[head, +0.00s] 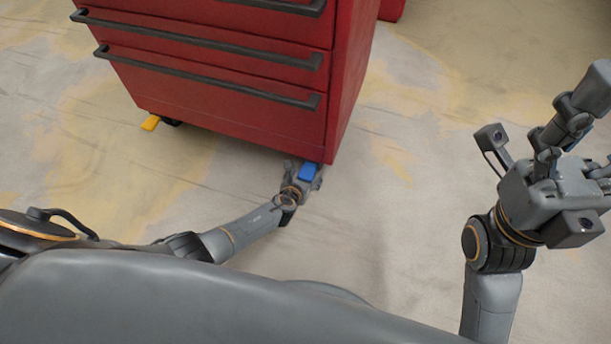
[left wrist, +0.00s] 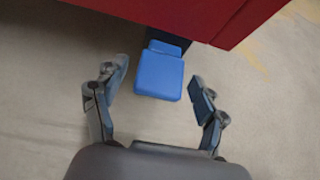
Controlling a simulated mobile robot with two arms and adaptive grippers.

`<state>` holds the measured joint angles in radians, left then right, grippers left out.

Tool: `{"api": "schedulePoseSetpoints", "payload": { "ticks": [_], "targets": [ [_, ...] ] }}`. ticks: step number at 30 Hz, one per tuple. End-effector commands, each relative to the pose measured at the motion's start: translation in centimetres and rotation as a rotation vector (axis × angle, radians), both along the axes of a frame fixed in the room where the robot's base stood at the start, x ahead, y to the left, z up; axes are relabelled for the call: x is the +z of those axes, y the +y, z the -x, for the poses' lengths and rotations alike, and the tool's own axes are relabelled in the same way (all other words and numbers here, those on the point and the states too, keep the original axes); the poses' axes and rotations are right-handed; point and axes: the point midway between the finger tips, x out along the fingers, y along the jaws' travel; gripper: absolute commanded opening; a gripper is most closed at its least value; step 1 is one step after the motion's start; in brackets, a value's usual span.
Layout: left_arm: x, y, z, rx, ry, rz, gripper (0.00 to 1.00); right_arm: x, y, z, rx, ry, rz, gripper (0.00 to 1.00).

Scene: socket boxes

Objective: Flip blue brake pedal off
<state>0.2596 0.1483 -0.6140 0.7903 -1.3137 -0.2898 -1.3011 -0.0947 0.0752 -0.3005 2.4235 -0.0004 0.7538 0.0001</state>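The blue brake pedal (head: 308,171) juts out at the foot of the red cabinet's right front corner, just above the floor. In the left wrist view the blue pedal (left wrist: 158,76) lies ahead of and between the spread fingers. My left gripper (head: 303,177) is low beside the pedal; in the left wrist view the left gripper (left wrist: 156,97) is open with nothing between its fingertips. The pedal's mount under the cabinet is mostly hidden in shadow. My right gripper (head: 590,172) is raised at the right, partly cut off by the picture edge, far from the pedal.
The red tool cabinet (head: 225,122) with dark drawer handles stands close above the left gripper. A yellow pedal (head: 151,123) sits at its left front corner, by a dark caster. The concrete floor (head: 390,200) is clear to the right.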

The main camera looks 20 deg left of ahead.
Motion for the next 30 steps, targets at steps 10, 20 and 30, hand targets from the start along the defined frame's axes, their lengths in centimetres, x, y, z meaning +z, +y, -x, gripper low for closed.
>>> {"api": "schedulePoseSetpoints", "payload": {
  "ticks": [10,20,30],
  "targets": [
    [0.0,0.0,0.5,0.001,0.003,0.001,0.72,0.1,0.0,0.1,-0.001,-0.003,0.000,0.72],
    [1.8,0.2,3.2,0.000,0.001,0.000,0.72,0.1,0.0,0.0,-0.001,-0.002,-0.001,0.72],
    [4.5,0.3,7.3,-0.003,0.002,-0.001,0.72,0.1,0.0,0.0,0.000,-0.001,0.000,0.72]
  ]
}}
